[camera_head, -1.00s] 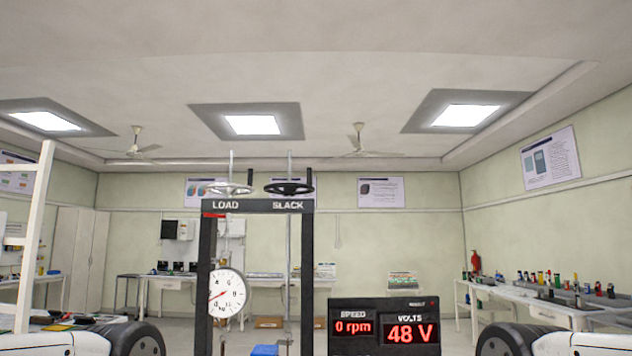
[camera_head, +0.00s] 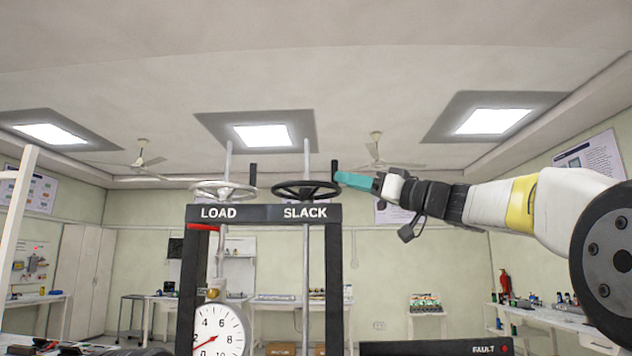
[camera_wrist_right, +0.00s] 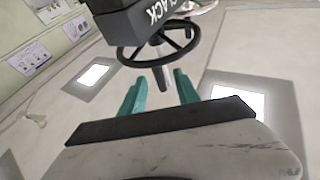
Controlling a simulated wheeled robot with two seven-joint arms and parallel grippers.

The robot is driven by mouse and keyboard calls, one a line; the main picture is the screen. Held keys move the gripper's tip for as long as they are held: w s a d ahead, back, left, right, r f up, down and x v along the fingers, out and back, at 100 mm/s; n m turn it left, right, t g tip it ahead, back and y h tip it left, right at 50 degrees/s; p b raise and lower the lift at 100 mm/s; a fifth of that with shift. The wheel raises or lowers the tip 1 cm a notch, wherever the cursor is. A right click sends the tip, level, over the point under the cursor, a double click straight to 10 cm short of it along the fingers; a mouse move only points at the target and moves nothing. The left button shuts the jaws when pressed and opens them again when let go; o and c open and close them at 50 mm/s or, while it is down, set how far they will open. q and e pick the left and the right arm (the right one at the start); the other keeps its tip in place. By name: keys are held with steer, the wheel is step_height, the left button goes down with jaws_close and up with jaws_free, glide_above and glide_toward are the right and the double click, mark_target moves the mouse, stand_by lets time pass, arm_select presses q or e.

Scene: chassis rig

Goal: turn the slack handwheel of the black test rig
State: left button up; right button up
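The black test rig (camera_head: 337,262) stands in the middle of the head view, with LOAD and SLACK on its crossbar. The slack handwheel (camera_head: 296,190) is black, on the right above the bar, with an upright black handle (camera_head: 334,168) at its right rim. My right gripper (camera_head: 342,178) reaches in from the right, its teal fingertips at this handle. In the right wrist view, the two fingers (camera_wrist_right: 157,82) are apart with the handle (camera_wrist_right: 162,78) seen between them; I cannot tell whether they touch it. My left gripper is out of view.
The silver load handwheel (camera_head: 222,190) sits left of the slack one, with its own upright handle. A round dial (camera_head: 218,333) hangs below. A black display box (camera_head: 435,348) is low at the right. A pale post (camera_head: 18,235) stands far left. Benches line the walls.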

mark_target(332, 171)
steer(key=shift+y, duration=0.3)
steer(key=x, duration=0.5)
steer(key=r+x, duration=0.1)
steer(key=x, duration=0.2)
steer(key=shift+w+r, duration=0.15)
steer(key=shift+w, duration=0.1)
jaws_close()
stand_by(0.8)
